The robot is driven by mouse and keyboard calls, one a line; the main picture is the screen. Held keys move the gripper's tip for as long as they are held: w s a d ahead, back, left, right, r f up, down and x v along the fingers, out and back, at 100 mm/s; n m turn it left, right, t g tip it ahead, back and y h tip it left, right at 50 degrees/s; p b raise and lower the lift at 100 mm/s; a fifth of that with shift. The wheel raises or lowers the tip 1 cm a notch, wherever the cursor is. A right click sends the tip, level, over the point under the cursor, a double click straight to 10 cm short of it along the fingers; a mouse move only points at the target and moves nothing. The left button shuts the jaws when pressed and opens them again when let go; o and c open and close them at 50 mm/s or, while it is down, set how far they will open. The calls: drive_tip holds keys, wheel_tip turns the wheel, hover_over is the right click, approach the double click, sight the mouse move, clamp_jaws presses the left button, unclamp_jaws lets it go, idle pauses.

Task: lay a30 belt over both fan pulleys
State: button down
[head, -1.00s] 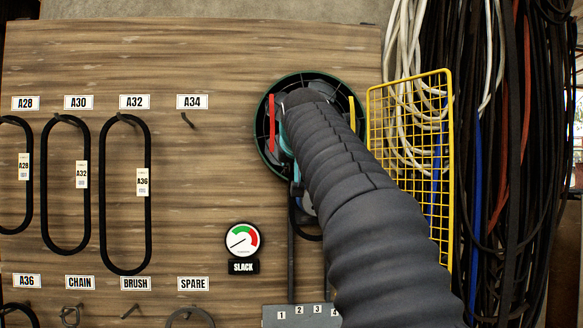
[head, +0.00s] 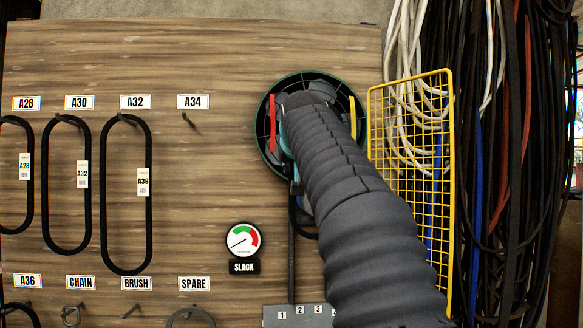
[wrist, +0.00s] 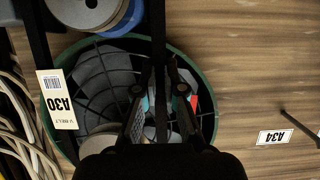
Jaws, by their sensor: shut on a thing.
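In the wrist view, my gripper (wrist: 160,108) is shut on a black belt (wrist: 159,70), whose strand runs between the fingers. A white tag reading A30 (wrist: 57,100) hangs on the belt's other strand at the left. The fan (wrist: 206,122), a dark cage in a green ring, lies behind the fingers. A grey and blue pulley (wrist: 88,12) is at the top edge. A pale disc, perhaps the fan's pulley, is partly hidden by a finger. In the head view, my arm hides the gripper and much of the fan (head: 263,150); a black loop (head: 304,236) hangs below it.
A yellow mesh guard (head: 410,130) stands right of the fan, with hanging cables beyond. Belts tagged A28 (head: 25,167), A32 (head: 83,175) and A36 (head: 144,182) hang at left. The A34 hook (head: 188,120) is bare. A slack gauge (head: 243,240) sits below.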

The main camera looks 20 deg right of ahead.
drive_tip(key=shift+f+b, duration=0.4)
drive_tip(key=shift+f, duration=0.15)
drive_tip(key=c, duration=1.2)
unclamp_jaws()
drive_tip(key=v, duration=1.2)
drive_tip(key=shift+s, duration=0.1)
drive_tip(key=s+a+b, duration=0.2)
drive_tip(key=s, duration=0.7)
drive_tip(key=shift+s+a, duration=0.2)
drive_tip(key=shift+a, duration=0.2)
